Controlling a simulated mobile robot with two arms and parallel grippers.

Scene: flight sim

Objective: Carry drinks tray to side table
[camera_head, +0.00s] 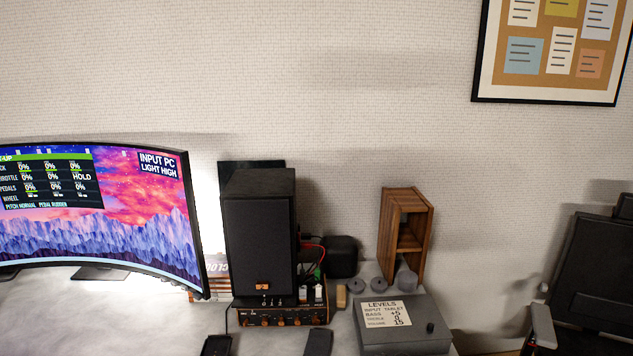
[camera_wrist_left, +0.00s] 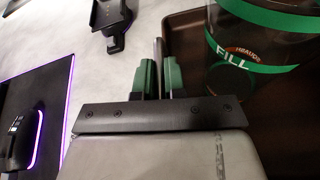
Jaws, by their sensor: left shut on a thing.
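The drinks tray (camera_wrist_left: 185,45) is dark brown and shows at the right of the left wrist view, partly cut off. A clear vessel (camera_wrist_left: 250,62) with green bands and the word "FILL" is on it. My left gripper (camera_wrist_left: 158,75) has green-lined fingers shut on the tray's thin edge. The head view shows neither the tray nor either gripper. I cannot make out a side table in these frames.
A pale desk (camera_head: 110,315) carries a curved monitor (camera_head: 95,210), a black speaker (camera_head: 259,235), a wooden shelf box (camera_head: 388,235) and a grey levels box (camera_head: 405,335). A black chair (camera_head: 595,265) stands at right. A purple-lit mat (camera_wrist_left: 35,110) lies left in the wrist view.

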